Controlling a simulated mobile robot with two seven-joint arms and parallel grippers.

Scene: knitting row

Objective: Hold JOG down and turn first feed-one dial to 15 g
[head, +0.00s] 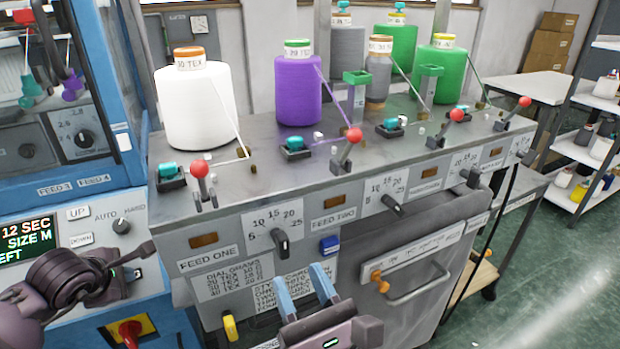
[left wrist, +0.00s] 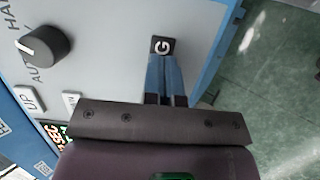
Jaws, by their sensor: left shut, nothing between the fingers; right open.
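In the left wrist view my left gripper (left wrist: 165,62) is shut and empty, its blue fingertips at the lower edge of the dark JOG button (left wrist: 162,46). Only the G shows; I cannot tell how far it is pressed. In the head view this gripper (head: 125,265) is at the blue machine's panel, fingers hidden. The feed-one dial (head: 282,242) is a dark knob under a 5-to-25 scale (head: 262,218). Its pointer looks roughly upward; the exact reading is unclear. My right gripper (head: 304,284) is open and empty, below the dial and apart from it.
A red ball lever (head: 199,171) and white yarn cone (head: 195,110) stand above feed one. A blue block (head: 329,244) and yellow handle (head: 230,327) flank my right gripper. The feed-two dial (head: 392,205) is to the right. A red switch (head: 130,333) is low left.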

